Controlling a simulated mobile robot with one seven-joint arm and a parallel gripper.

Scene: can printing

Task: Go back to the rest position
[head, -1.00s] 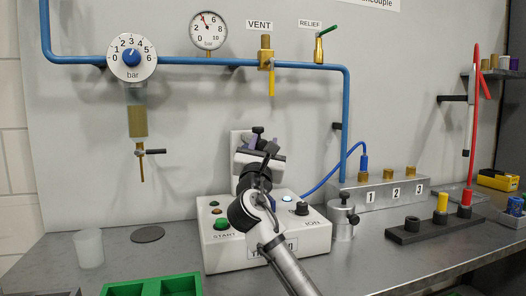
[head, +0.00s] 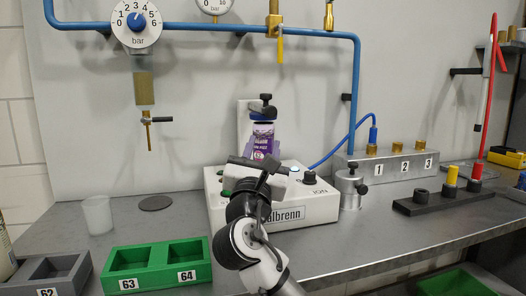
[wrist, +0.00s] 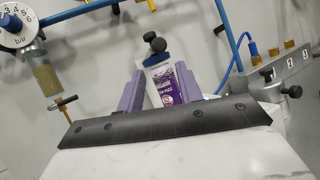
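My gripper (wrist: 160,90) is open, its two purple fingers apart and nothing seen held between them. A white and purple labelled can (head: 263,138) stands upright in a holder with a black knob (head: 262,105) on the white start-button device (head: 300,208). The can also shows in the wrist view (wrist: 161,82), between and beyond the fingers. In the head view my gripper is in front of and below the can, its dark body covering part of the device. Whether the fingertips touch the can cannot be told.
A green tray marked 63 and 64 (head: 155,268) and a grey tray marked 62 (head: 83,270) lie front left. A clear cup (head: 97,214) and dark disc (head: 155,203) sit behind them. A metal block with ports (head: 385,174) stands right.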

